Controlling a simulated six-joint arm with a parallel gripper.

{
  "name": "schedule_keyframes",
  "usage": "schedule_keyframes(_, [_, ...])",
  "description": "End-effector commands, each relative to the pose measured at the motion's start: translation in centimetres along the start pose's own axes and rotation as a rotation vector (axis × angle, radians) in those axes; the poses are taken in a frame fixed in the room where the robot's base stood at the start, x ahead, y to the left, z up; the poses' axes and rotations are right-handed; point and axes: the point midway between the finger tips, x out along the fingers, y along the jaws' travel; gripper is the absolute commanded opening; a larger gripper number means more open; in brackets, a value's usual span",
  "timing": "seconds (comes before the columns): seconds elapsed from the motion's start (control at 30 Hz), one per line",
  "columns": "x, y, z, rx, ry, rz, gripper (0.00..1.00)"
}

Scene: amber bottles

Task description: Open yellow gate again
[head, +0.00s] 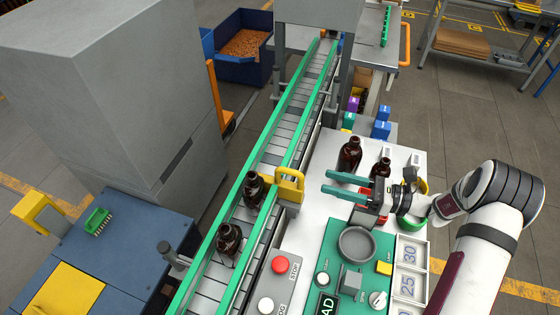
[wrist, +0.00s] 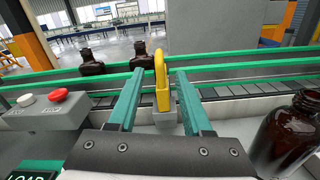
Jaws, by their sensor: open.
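The yellow gate (head: 290,184) stands upright on a grey block at the near rail of the conveyor. In the wrist view the gate (wrist: 162,88) shows nearly edge-on, between my fingers' lines. I cannot tell for sure whether it reaches over the belt. My gripper (head: 326,181) is open and empty, its two green fingers pointing at the gate, with a gap in the head view. One amber bottle (head: 253,190) stands on the belt beside the gate, and another bottle (head: 229,243) stands nearer the camera. Both also show left of the gate in the wrist view (wrist: 90,62).
Two amber bottles (head: 349,156) stand on the white table near my gripper; one looms at right in the wrist view (wrist: 286,135). A red button (head: 280,265) and a green panel with a grey round dish (head: 357,243) lie nearer. The belt beyond the gate is clear.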

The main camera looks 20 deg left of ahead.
Motion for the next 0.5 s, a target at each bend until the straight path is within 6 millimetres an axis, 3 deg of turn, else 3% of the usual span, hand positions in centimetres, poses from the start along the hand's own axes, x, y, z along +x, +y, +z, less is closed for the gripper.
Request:
schedule_keyframes(0.3, [8.0, 0.2, -0.1, 0.0, 0.004, 0.007, 0.5])
schedule_keyframes(0.5, [11.8, 0.2, -0.1, 0.0, 0.005, 0.005, 0.5])
